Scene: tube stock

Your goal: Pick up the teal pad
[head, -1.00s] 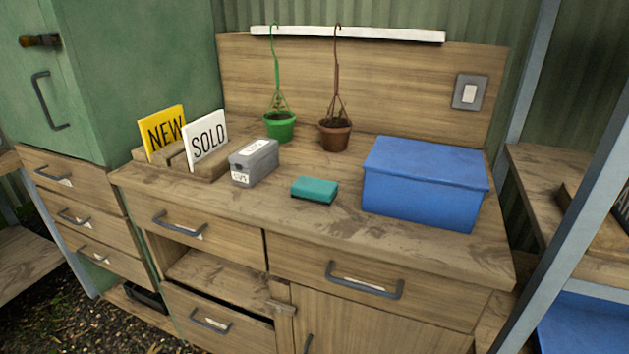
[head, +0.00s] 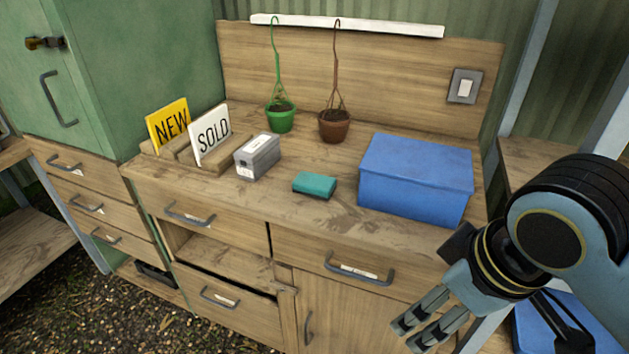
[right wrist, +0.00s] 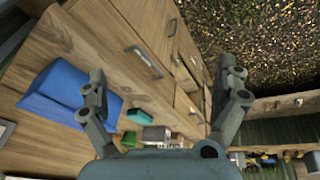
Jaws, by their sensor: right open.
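The teal pad (head: 314,185) lies flat near the front edge of the wooden worktop, between the grey box and the blue box. It also shows small in the right wrist view (right wrist: 129,139). My right gripper (head: 420,332) is open and empty, in front of the cabinet and to the right of the pad, well apart from it. In the right wrist view its two fingers (right wrist: 165,82) are spread wide. My left gripper is not in view.
A blue lidded box (head: 415,178) stands right of the pad, a grey labelled box (head: 257,157) to its left. Two hanging pots, green (head: 280,117) and brown (head: 334,126), stand behind. A sign holder (head: 200,162) is at left. The worktop front by the pad is clear.

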